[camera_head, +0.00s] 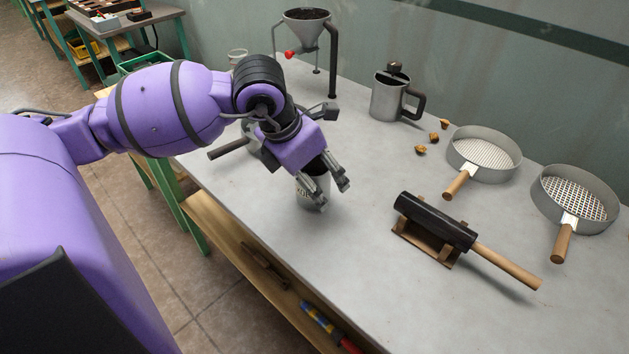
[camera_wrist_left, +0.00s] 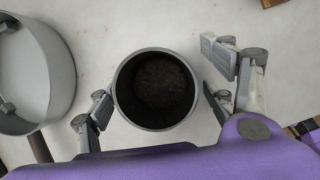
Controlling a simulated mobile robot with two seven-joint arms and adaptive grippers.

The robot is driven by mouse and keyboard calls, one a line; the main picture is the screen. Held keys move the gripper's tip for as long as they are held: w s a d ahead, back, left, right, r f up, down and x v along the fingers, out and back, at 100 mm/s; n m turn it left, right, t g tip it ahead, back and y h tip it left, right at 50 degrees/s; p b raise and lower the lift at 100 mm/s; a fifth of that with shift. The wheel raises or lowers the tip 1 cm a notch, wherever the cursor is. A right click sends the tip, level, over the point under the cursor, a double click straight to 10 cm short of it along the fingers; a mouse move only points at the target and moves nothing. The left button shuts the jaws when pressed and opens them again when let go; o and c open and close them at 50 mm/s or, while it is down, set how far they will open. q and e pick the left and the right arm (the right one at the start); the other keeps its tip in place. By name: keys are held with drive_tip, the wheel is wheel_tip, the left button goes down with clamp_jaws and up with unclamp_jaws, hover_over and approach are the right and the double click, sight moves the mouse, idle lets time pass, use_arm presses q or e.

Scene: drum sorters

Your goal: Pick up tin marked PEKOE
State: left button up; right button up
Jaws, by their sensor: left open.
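I cannot read the whole label. In the left wrist view I look down into the open tin (camera_wrist_left: 156,90), which holds something dark and grainy. My right gripper is not in view.
A grey round pan (camera_wrist_left: 40,75) lies close left of the tin. Two sieves (camera_head: 483,155) (camera_head: 575,199), a metal jug (camera_head: 391,98) and a hopper (camera_head: 306,28) stand farther back. The bench's front edge is near.

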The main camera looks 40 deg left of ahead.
use_arm(q)
drive_tip(key=shift+f, duration=0.25)
drive_tip(key=c, duration=1.3)
drive_tip(key=shift+r, duration=0.2)
